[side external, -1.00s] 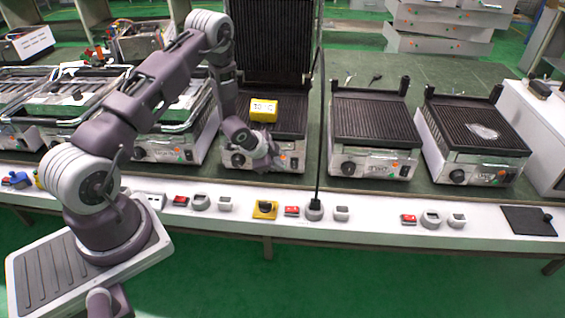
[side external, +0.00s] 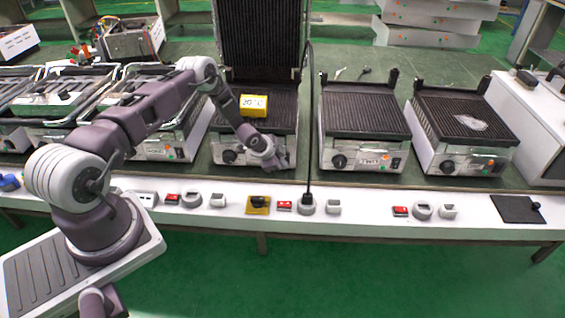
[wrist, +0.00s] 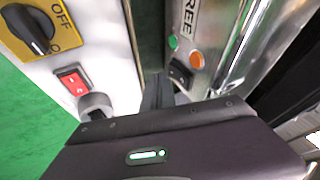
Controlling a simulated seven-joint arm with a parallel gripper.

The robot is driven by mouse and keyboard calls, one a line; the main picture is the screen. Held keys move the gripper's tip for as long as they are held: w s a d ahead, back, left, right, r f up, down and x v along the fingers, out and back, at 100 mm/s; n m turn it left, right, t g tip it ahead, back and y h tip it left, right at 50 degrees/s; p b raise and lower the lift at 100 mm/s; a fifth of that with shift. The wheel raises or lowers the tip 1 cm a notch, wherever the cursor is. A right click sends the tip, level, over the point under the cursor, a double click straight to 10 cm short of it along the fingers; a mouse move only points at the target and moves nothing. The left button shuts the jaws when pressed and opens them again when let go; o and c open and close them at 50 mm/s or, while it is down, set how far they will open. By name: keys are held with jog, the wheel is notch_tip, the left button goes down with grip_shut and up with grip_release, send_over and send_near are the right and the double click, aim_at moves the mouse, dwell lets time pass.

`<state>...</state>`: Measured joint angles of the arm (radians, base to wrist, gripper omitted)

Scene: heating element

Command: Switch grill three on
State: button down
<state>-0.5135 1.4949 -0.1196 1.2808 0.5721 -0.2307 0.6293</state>
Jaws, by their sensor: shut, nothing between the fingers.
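Grill three (side external: 285,120) stands in the middle of the bench with its ribbed lid raised. In the wrist view its metal front panel (wrist: 215,45) shows the letters "REE", a green button (wrist: 173,41), an orange round light (wrist: 197,61) and a black rocker switch (wrist: 180,73). My gripper (side external: 276,165) is at the right part of this panel, shut and empty. In the wrist view its dark fingers (wrist: 160,88) point at the panel just beside and below the rocker switch. I cannot tell whether they touch it, nor the switch's position.
A yellow rotary switch (wrist: 38,32), a red rocker (wrist: 72,79) and a grey socket (wrist: 95,105) sit on the white bench front. A black cable (side external: 308,150) runs down into the socket. A yellow sign (side external: 253,105) sits on the grill. Another grill (side external: 362,115) stands to the right.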

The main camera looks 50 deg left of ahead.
jog(key=shift+w+a, duration=0.3)
jog(key=shift+w+a+f, duration=0.1)
jog(key=shift+w+a, duration=0.05)
dwell(0.4)
jog(key=shift+r, duration=0.8)
